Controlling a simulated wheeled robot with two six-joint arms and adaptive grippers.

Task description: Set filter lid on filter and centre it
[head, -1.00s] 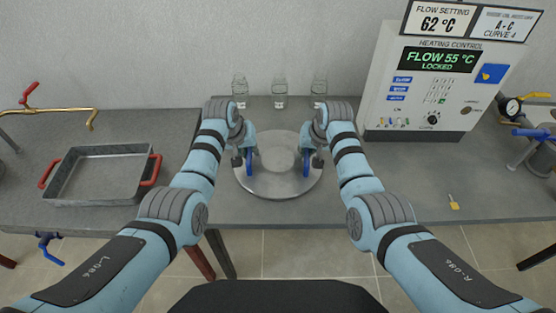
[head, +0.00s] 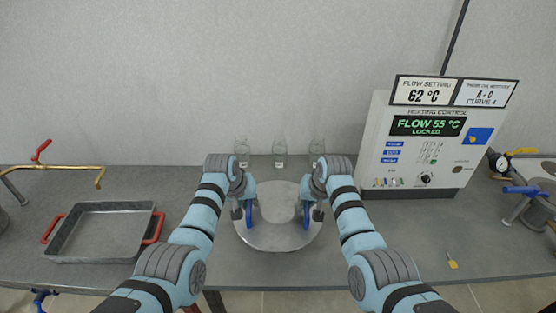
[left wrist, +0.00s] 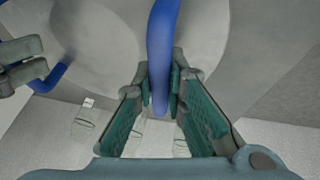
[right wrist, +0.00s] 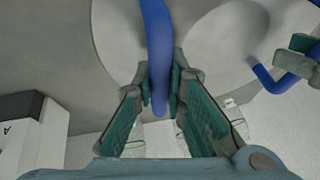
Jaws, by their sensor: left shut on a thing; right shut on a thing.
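A round grey metal lid (head: 278,238) with a raised middle lies flat in the head view, at the centre of the bench. It has two blue handles, a left one (head: 249,214) and a right one (head: 306,215). My left gripper (left wrist: 160,88) is shut on the left handle, which runs between its pads. My right gripper (right wrist: 160,88) is shut on the right handle in the same way. No separate filter body can be made out; anything under the lid is hidden, so I cannot tell whether the lid rests on it or is centred.
Glass jars (head: 279,152) stand behind the lid. A heating control box (head: 410,150) is at the right, with a gauge and valve (head: 500,163) beyond it. A metal tray (head: 100,258) with red handles and a brass tap (head: 75,167) are at the left. A yellow tag (head: 452,261) lies front right.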

